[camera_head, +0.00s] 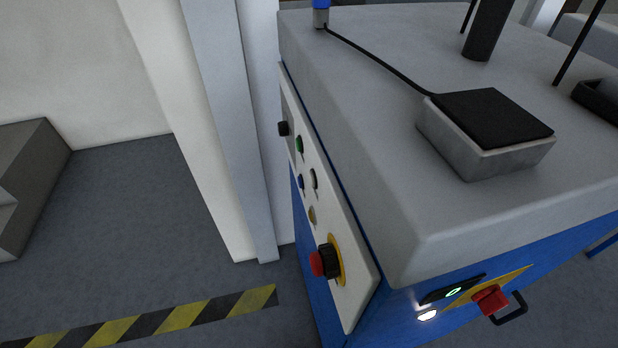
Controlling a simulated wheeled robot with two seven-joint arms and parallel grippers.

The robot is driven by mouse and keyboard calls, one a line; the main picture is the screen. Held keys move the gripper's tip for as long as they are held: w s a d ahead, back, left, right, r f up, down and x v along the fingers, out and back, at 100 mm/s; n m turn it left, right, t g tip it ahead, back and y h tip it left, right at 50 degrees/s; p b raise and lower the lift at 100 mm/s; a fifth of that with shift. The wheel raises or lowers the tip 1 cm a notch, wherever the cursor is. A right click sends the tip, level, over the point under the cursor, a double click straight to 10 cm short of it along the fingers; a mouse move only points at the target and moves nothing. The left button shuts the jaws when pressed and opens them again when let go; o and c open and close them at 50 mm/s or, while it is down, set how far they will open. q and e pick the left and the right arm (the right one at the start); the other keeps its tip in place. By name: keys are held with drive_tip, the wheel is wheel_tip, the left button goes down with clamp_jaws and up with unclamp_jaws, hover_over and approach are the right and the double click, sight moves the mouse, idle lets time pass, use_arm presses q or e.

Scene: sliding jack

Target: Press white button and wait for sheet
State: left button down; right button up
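The machine is a blue cabinet (545,262) with a grey top. On its front, below the corner of the top, a bright white lit button (428,315) glows under a small dark display (453,290) with a green symbol. On the left side panel (353,296) are several small buttons, among them a green one (299,144), a blue one (301,182), a pale grey or white one (313,178) and a yellowish one (312,214). No separate sheet can be made out. Neither of my grippers is in view.
A red knob (490,299) on a yellow plate sits right of the lit button, beside a black handle (511,308). A red-and-black switch (325,262) sticks out of the side panel. A black-topped block (493,126) stands on the machine.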

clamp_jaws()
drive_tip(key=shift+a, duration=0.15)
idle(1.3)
